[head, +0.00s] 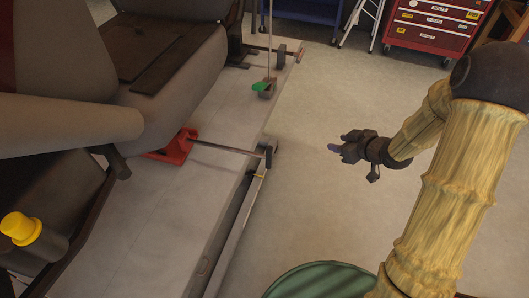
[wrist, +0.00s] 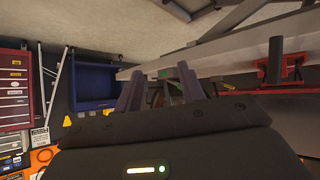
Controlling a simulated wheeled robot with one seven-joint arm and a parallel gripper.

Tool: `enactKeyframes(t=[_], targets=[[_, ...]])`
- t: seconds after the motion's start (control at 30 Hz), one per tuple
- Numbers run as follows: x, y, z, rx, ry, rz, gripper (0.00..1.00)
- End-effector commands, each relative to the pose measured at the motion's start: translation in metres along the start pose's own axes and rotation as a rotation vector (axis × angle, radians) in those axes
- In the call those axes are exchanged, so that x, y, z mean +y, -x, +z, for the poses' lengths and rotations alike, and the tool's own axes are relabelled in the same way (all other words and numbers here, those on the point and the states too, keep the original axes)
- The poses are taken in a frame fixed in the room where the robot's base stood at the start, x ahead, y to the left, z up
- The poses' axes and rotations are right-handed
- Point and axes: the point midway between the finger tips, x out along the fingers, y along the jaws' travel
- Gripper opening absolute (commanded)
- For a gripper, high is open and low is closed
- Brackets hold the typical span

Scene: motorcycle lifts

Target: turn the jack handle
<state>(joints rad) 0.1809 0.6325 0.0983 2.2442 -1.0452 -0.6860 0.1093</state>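A red jack (head: 172,150) sits low on the grey lift platform (head: 150,235) in the head view. Its thin jack handle (head: 222,146) sticks out to the right and ends in a dark upright piece near the platform edge. My gripper (head: 334,148) is in the air to the right of the handle end, apart from it. In the wrist view my gripper (wrist: 158,80) shows two spread fingers with nothing held between them. A dark bar (wrist: 275,60) before red metal (wrist: 292,70) stands right of the fingers there; I cannot tell if it is the handle end.
A large grey vehicle seat (head: 165,85) is over the platform at left. A yellow cap (head: 20,228) is at lower left. A green round object (head: 320,280) stands below my arm. A red tool cabinet (head: 435,25) is at the back. Bare floor lies around my gripper.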

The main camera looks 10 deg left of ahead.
Motion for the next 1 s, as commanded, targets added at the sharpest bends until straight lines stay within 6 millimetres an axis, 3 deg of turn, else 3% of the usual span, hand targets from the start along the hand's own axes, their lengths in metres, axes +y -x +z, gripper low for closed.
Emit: enactKeyframes(t=[0.13, 0.27, 0.37, 0.5, 0.6, 0.7, 1.0], targets=[[0.014, 0.048, 0.006, -0.197, -0.118, 0.197, 0.40], [0.007, 0.096, 0.019, -0.355, -0.273, 0.322, 0.40], [-0.013, 0.133, 0.031, -0.463, -0.417, 0.380, 0.40], [-0.055, 0.176, 0.044, -0.581, -0.621, 0.396, 0.40], [-0.082, 0.194, 0.048, -0.631, -0.728, 0.380, 0.40], [-0.095, 0.202, 0.050, -0.656, -0.782, 0.365, 0.40], [-0.098, 0.203, 0.051, -0.663, -0.792, 0.361, 0.40]])
